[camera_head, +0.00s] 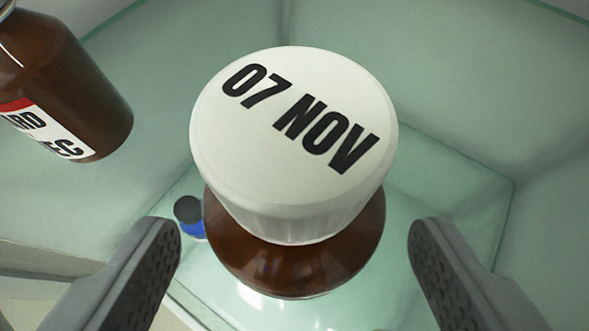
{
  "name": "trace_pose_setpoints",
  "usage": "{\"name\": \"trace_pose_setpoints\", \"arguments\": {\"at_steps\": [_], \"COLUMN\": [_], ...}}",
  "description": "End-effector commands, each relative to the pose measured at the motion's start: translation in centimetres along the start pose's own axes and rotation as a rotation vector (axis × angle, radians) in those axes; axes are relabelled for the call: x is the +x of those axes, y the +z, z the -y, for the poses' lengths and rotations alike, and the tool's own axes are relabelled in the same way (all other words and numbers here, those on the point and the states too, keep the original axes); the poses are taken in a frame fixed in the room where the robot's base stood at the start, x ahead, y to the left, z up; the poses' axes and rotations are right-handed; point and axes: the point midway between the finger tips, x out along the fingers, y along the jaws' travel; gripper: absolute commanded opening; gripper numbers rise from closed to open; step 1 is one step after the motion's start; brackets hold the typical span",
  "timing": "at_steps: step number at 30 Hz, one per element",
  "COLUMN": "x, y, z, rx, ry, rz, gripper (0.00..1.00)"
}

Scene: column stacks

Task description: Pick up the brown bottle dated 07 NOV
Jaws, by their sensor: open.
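The brown bottle dated 07 NOV (295,262) stands in the middle of the view, seen from above. Its white cap (300,130) faces me and carries the black print "07 NOV". My gripper (294,245) is open, with one grey finger to the left of the bottle and one to the right. There is a visible gap between each finger and the bottle, and nothing is held. The cap hides most of the bottle's body, and no label shows on it.
A second brown bottle (70,85) with a red and white label is at the upper left, partly cut off. A small blue item with a dark top (190,218) shows behind the left finger. Pale green glass-like walls (450,70) surround the space.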

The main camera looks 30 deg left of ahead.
Motion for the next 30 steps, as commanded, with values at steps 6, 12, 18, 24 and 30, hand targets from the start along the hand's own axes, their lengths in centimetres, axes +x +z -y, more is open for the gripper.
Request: {"name": "trace_pose_setpoints", "arguments": {"at_steps": [6, 12, 18, 24, 30], "x": [2.9, 3.7, 3.7, 3.7, 3.6], "y": [0.1, 0.1, 0.1, 0.1, 0.0], "z": [0.0, 0.0, 0.0, 0.0, 0.0], "rx": [0.001, 0.000, 0.000, 0.000, 0.000], "ry": [0.000, 0.000, 0.000, 0.000, 0.000], "rz": [0.003, 0.001, 0.001, 0.001, 0.001], "gripper": [0.73, 0.73, 0.58, 0.20, 0.20]}}
